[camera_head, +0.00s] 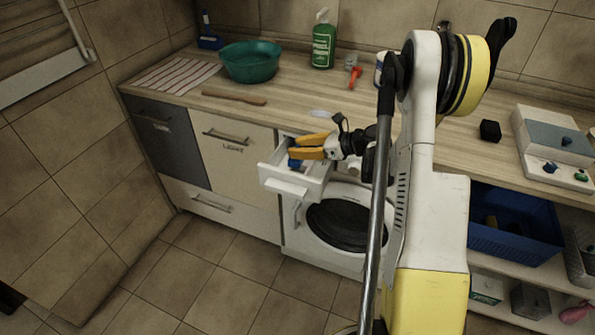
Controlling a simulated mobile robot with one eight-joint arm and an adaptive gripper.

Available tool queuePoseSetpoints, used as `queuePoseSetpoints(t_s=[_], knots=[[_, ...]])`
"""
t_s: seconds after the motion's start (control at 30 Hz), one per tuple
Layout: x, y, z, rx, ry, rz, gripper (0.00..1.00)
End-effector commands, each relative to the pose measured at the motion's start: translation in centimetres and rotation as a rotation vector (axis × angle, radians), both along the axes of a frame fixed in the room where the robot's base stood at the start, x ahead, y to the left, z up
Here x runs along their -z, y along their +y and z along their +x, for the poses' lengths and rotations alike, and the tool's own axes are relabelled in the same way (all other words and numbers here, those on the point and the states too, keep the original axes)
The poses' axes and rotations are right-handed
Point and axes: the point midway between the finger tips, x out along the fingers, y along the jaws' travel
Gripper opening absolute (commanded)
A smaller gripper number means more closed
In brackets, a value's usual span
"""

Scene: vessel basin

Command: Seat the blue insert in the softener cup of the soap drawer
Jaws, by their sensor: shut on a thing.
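The soap drawer (288,187) is pulled out from the top left of the white washing machine (298,238). My gripper (292,149), with orange fingers, points left and sits over the open drawer. A small blue piece, the blue insert (294,163), shows at the fingertips, at or just inside the drawer. My gripper is shut on it. The fingers hide part of the insert and much of the drawer's inside, so I cannot tell the softener cup apart or whether the insert touches it.
The wooden worktop (190,98) runs above the drawer. It holds a green basin (250,63), a green bottle (323,42), a wooden stick (234,97) and a red tool (354,77). A blue crate (512,228) stands on the shelf at right. The floor in front is clear.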

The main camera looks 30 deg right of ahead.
Motion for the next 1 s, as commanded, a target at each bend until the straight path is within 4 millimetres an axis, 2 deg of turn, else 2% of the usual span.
queuePoseSetpoints(t_s=[0.03,0.23,0.4,0.83,0.87,0.9,1.0], knots=[[1.4,0.0,0.0,0.0,0.0,0.0,0.08],[3.7,0.0,0.0,0.0,0.0,0.0,0.08],[6.7,0.0,0.0,0.0,0.0,0.0,0.08],[7.2,0.0,0.0,0.0,0.0,0.0,0.08],[7.2,0.0,0.0,0.0,0.0,0.0,0.34],[7.1,0.0,0.0,0.0,0.0,0.0,0.47],[7.1,0.0,0.0,0.0,0.0,0.0,0.48]])
